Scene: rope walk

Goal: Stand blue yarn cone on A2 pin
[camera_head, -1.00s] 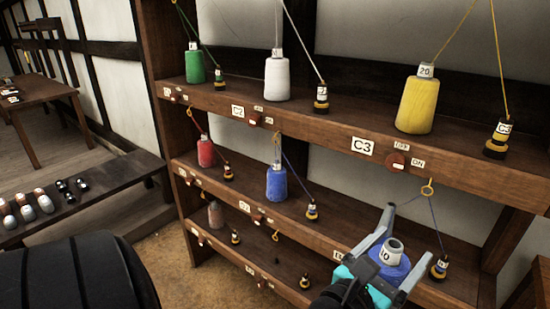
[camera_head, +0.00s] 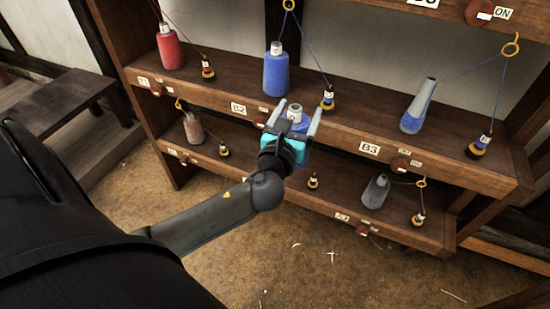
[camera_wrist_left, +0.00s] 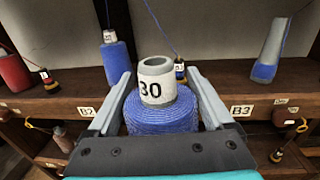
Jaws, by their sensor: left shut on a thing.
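My left gripper (camera_head: 299,107) is shut around a blue yarn cone (camera_head: 302,126). In the left wrist view the held cone (camera_wrist_left: 160,116) is upright, with a pale core top marked 30, one finger on each side. It hangs in front of the rack, near the front edge of the middle shelf by the B2 label (camera_head: 238,108). The lower shelf's middle place, between the A1-side cone and the A3 place, is partly behind my gripper and arm. The A2 pin is hidden there; a small dark spool (camera_head: 313,181) stands to its right. My right gripper is out of view.
On the middle shelf stand a red cone (camera_head: 170,48), a blue cone (camera_head: 275,73) and a nearly bare cone (camera_head: 418,106) with yarn low down. The lower shelf holds a brownish cone (camera_head: 194,128) and a grey cone (camera_head: 375,191). Threads run up to brass eyes.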

